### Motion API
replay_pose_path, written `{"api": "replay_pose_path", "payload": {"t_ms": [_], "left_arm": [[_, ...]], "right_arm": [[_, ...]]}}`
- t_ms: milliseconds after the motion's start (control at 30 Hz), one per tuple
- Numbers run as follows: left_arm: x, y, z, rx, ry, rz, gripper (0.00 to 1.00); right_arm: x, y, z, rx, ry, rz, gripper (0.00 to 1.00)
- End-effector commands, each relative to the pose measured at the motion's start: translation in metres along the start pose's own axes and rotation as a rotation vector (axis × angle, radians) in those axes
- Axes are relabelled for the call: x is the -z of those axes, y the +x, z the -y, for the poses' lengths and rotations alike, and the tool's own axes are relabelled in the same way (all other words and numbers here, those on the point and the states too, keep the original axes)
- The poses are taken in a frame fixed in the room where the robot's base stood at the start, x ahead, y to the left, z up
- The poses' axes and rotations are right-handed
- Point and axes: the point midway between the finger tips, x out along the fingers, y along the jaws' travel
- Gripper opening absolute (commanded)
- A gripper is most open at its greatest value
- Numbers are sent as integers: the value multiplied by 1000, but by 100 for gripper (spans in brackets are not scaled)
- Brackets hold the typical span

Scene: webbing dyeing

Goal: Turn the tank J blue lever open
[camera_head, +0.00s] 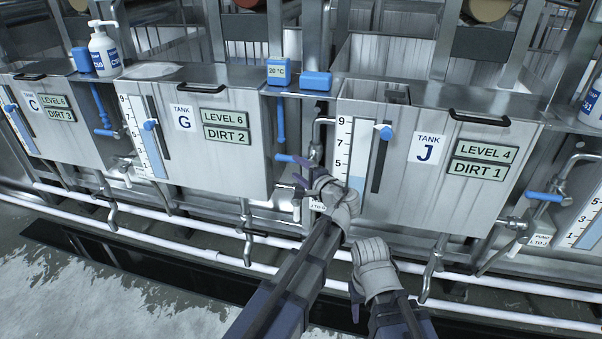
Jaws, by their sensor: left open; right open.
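Tank J (399,199) is a grey metal tank right of centre, with a "J" label and signs reading LEVEL 4 and DIRT 1. A horizontal blue lever (284,158) sits on the pipework between tank G and tank J. Another blue lever (545,197) is on the pipes right of tank J. Which one belongs to tank J is not clear. My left gripper (301,174) is open, its dark fingers just right of and slightly below the first lever, with no clear grip on it. My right gripper (355,300) is open and low, below tank J's gauge, away from both levers.
Tank G (225,160) stands to the left, tank C (62,130) further left. White pipes (190,246) run along the front below the tanks. A blue box reading 20 °C (278,72) and a plain blue box (316,82) sit above the gap.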

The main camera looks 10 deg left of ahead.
Motion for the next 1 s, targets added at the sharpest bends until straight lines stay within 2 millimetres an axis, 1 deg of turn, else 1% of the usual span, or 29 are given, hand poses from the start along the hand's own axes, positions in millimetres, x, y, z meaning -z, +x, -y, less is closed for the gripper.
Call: {"api": "replay_pose_path", "payload": {"t_ms": [33, 167, 267, 367, 500, 700, 833, 1000], "left_arm": [[2, 2, -2, 11, 8, -2, 57], [3, 2, 2, 23, 17, -4, 57], [3, 6, 2, 22, 16, -3, 57], [4, 18, 2, 21, 15, -3, 57], [4, 41, 2, 20, 14, -2, 57], [4, 68, 2, 19, 13, -2, 57], [4, 77, 3, 19, 13, -3, 57], [3, 80, 3, 19, 14, -4, 57]], "right_arm": [[0, 4, 0, 0, 0, 0, 50], [0, 4, 0, 0, 0, 0, 50], [0, 4, 0, 0, 0, 0, 50], [0, 6, 1, 0, 0, 0, 50], [1, 10, 1, -1, 0, 0, 50], [1, 13, 1, -2, -1, 0, 50], [1, 14, 1, -2, -1, 0, 50], [1, 14, 1, -2, -1, 0, 50]]}}
